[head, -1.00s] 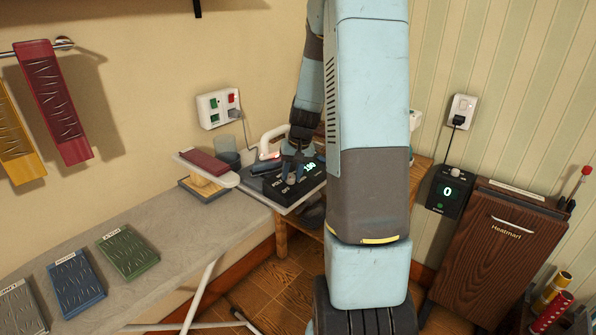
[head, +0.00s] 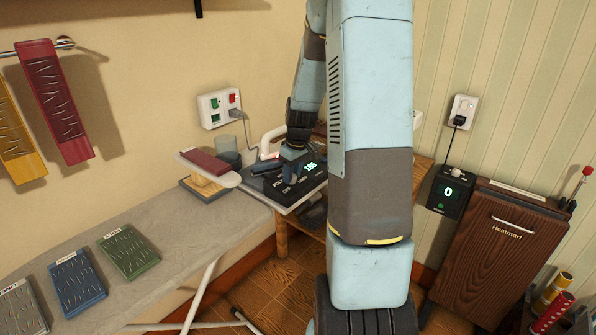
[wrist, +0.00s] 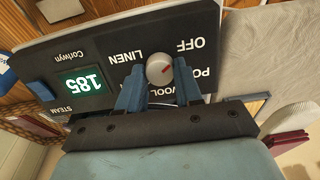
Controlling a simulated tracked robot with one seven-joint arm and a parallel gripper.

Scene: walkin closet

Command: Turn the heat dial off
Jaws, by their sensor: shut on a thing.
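The heat dial (wrist: 159,69) is a round light-grey knob with a small red mark, on a black control panel (wrist: 88,36). In the wrist view the panel is upside down, with OFF, LINEN and partly hidden POLY and WOOL lettering around the dial. The red mark sits on the side toward OFF and POLY; I cannot tell its exact setting. A green display (wrist: 84,84) reads 185. My gripper (wrist: 158,75) has its blue fingers on either side of the dial and is shut on it. In the head view my gripper (head: 293,170) is over the panel and hides the dial.
A sleeve board with a maroon pad (head: 208,162) stands left of the panel. Folded cloths (head: 128,252) lie on the ironing board (head: 190,232). A wooden Heatmart cabinet (head: 492,255) stands at right.

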